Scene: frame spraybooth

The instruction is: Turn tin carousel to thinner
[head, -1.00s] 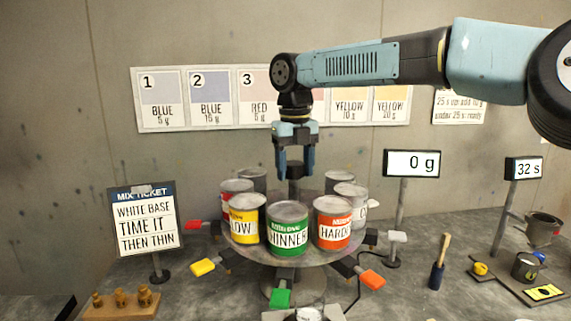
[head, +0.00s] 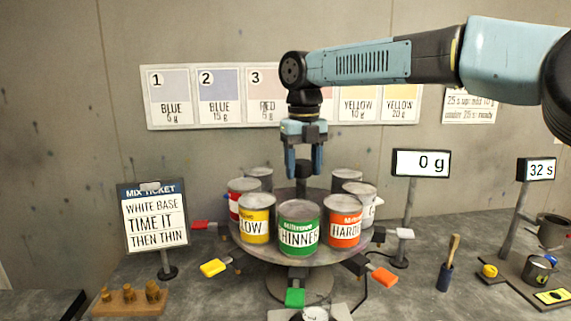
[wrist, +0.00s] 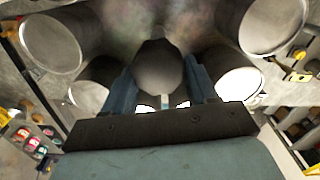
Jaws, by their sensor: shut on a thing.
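The round tin carousel (head: 283,250) carries a ring of several tins. The green thinner tin (head: 299,229) is at the front, over the green tab (head: 295,297). The yellow tin (head: 256,219) is to its left and the orange hardener tin (head: 343,222) to its right. My gripper (head: 304,174) points down over the carousel's middle. It is shut on the dark central knob (head: 303,167), which shows between the fingers in the wrist view (wrist: 158,68). The fingertips' exact contact is partly hidden in both views.
The mix ticket (head: 153,220) stands at the left. The scale display (head: 421,163) reads 0 g and the timer (head: 537,170) reads 32 s.

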